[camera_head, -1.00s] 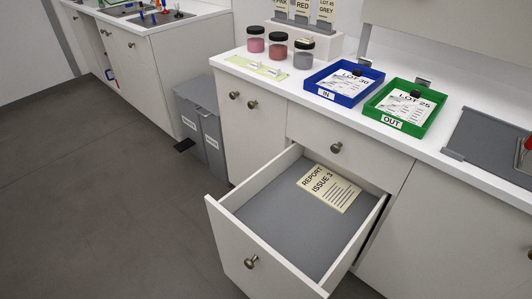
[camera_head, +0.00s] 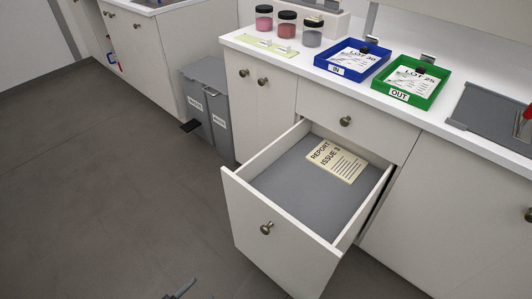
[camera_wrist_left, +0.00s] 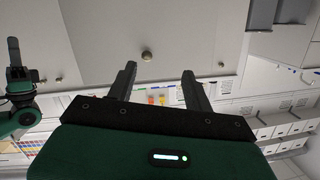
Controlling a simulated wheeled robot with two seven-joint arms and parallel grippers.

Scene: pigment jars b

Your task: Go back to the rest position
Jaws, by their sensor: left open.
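In the head view only a dark tip of my left gripper (camera_head: 183,289) shows at the bottom edge, over the floor, left of the open drawer and apart from it. In the left wrist view the two dark fingers of my left gripper (camera_wrist_left: 157,82) stand wide apart with nothing between them. A green and dark part of my other arm (camera_wrist_left: 18,95) shows at the left edge of that view; its jaw state is unclear. The open drawer (camera_head: 290,235) holds a sheet marked REPORT ISSUE 3 (camera_head: 337,161), lying flat inside.
The pulled-out drawer juts into the floor space. On the counter stand several jars, including a pink one (camera_head: 264,18), a blue IN tray (camera_head: 319,60) and a green OUT tray (camera_head: 437,88). Grey bins (camera_head: 206,105) stand left of the cabinet. The floor (camera_head: 90,200) at left is clear.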

